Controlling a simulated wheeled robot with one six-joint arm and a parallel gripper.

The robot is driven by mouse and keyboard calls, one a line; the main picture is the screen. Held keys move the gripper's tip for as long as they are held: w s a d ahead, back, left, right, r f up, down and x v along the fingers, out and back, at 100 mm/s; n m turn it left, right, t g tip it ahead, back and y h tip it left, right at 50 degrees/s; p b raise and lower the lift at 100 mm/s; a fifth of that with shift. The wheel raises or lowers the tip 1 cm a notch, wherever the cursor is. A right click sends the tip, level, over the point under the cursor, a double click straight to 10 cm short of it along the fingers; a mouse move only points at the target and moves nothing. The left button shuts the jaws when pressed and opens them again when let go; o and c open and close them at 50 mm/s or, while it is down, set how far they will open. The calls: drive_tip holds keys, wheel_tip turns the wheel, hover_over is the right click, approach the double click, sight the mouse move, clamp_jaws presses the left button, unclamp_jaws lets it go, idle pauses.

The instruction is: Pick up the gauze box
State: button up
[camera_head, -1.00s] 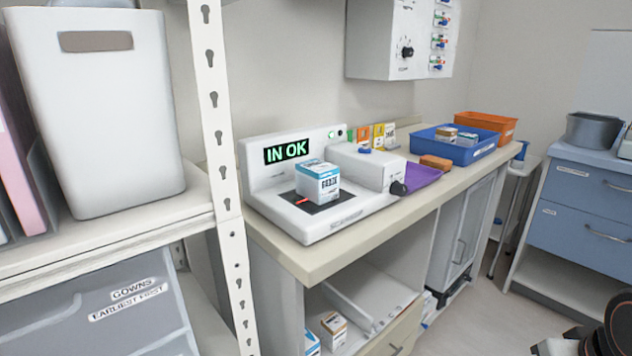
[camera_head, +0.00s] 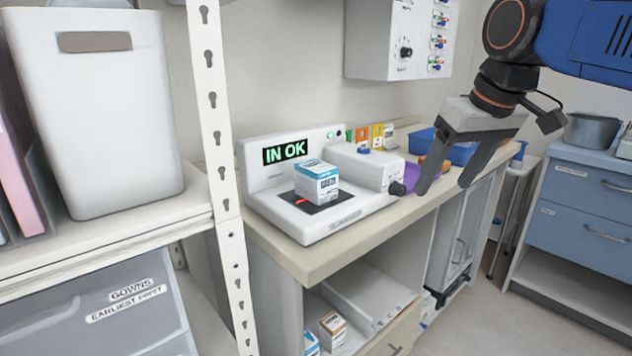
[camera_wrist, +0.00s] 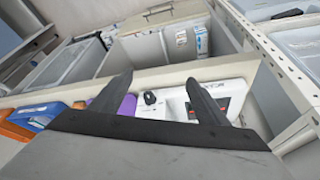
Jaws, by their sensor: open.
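A small white-and-blue box, which I take for the gauze box (camera_head: 317,184), stands upright on the dark pad of a white scanner (camera_head: 335,229). Its label is too small to read surely. The scanner's display (camera_head: 286,151) reads "IN OK". My gripper (camera_head: 443,189) is open and empty, fingers pointing down, to the right of the scanner and apart from the box. In the wrist view my open fingers (camera_wrist: 158,80) reach toward the counter; part of the scanner (camera_wrist: 232,94) shows there, and I cannot make out the box on it.
A purple item (camera_head: 411,176) lies beside the scanner. A blue bin (camera_head: 462,153) sits behind my gripper. A white shelf post (camera_head: 219,150) stands at the left. More small boxes (camera_head: 332,328) sit in the compartment below the counter. A control box (camera_head: 384,45) hangs on the wall.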

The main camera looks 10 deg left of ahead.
drive_tip(key=w+a+r+n, duration=0.2)
drive_tip(key=w+a+r, duration=0.2)
drive_tip(key=a+r, duration=0.45)
drive_tip(key=n+g+y, duration=0.1)
drive_tip(key=n, duration=0.2)
approach(316, 165)
drive_tip(key=x, duration=1)
drive_tip(key=shift+f, duration=0.25)
drive_tip(key=c, duration=1.2)
drive_tip(key=shift+c, duration=0.2)
